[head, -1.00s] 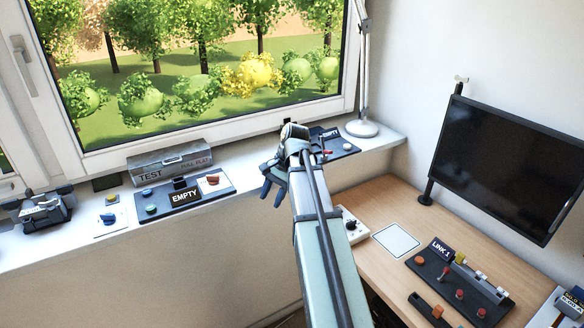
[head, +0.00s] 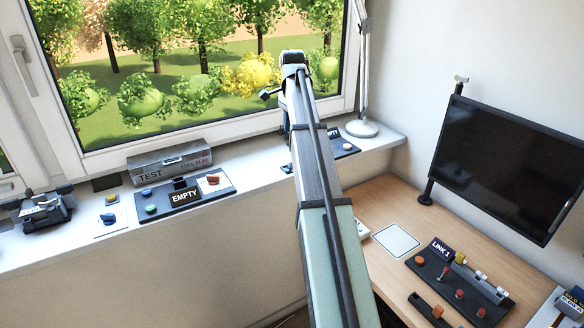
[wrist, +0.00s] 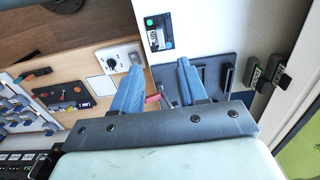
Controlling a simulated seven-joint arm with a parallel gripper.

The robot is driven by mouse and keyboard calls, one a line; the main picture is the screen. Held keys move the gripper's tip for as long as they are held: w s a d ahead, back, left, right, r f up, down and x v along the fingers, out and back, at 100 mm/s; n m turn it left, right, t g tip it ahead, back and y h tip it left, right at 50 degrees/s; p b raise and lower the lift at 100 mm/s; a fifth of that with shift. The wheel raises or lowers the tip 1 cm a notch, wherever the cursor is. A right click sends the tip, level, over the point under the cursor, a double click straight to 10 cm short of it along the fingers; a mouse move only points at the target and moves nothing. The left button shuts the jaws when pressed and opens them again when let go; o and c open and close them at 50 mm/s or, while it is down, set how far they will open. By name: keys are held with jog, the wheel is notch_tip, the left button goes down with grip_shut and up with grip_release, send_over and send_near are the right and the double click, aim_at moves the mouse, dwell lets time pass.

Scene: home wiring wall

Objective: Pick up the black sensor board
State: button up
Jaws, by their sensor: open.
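A small black board (wrist: 158,33) with green and blue round spots lies on the white sill in the wrist view; it looks like the sensor board, though I cannot read a label. A dark edge (head: 287,169) beside my arm in the head view may be part of it; my arm hides the rest. My gripper (wrist: 159,66) is open with nothing between its blue fingers. In the wrist view the small board shows just beyond the fingertips, apart from them. In the head view the gripper is mostly hidden behind my arm, above the sill.
A dark panel (wrist: 218,66) with a red lever lies behind the fingers. The left sill holds a TEST box (head: 170,162) and a panel marked EMPTY (head: 215,181). The desk holds the LINK 1 panel (head: 450,278) and a white pad (head: 396,241). A lamp base (head: 362,128) stands at the sill's right.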

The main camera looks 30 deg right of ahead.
notch_tip(320, 180, down, 11)
jog(key=shift+f, duration=0.2)
dwell(0.5)
jog(key=shift+c, duration=0.3)
grip_shut()
